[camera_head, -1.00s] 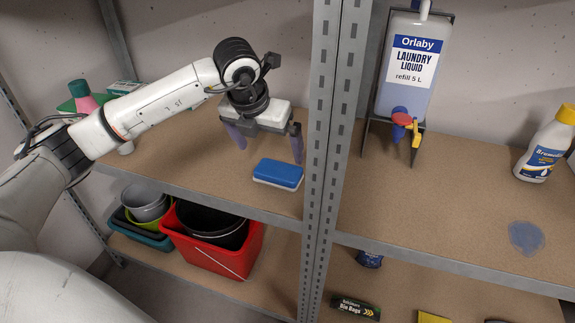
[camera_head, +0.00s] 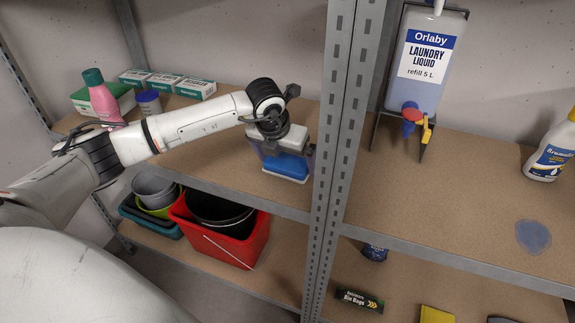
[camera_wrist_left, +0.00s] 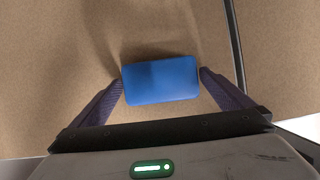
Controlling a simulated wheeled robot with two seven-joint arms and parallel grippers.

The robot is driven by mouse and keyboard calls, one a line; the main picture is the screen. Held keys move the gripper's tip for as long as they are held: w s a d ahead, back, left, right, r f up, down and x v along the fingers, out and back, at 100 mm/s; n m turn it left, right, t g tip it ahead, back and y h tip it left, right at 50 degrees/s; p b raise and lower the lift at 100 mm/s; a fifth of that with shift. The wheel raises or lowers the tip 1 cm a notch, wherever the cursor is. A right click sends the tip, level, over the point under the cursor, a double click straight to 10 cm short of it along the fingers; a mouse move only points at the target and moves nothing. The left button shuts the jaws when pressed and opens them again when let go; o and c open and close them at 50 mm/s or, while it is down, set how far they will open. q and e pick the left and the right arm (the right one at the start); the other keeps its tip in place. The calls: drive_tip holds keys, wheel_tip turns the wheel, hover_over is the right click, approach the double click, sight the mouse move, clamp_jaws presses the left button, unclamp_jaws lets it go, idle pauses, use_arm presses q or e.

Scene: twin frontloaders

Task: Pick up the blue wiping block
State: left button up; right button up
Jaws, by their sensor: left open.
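The blue wiping block (camera_head: 286,167) has a blue top and a white lower layer. It lies on the upper left shelf, close to the front edge and the metal upright. In the left wrist view the block (camera_wrist_left: 160,80) lies between the two purple fingers. In the left wrist view my left gripper (camera_wrist_left: 161,84) is open, with one fingertip close beside each short end of the block. I cannot tell whether the fingertips touch it. My right gripper is not in view.
A perforated metal upright (camera_head: 341,110) stands just right of my left gripper. A laundry liquid dispenser (camera_head: 418,75) and a white bottle (camera_head: 552,150) stand on the right shelf. A pink bottle (camera_head: 104,101) stands at the left. A red bucket (camera_head: 240,245) sits on the shelf below.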

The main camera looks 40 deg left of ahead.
sight(286, 163)
use_arm(q)
drive_tip(key=c, duration=0.8)
drive_tip(key=shift+o, duration=0.2)
wheel_tip(286, 163, up, 10)
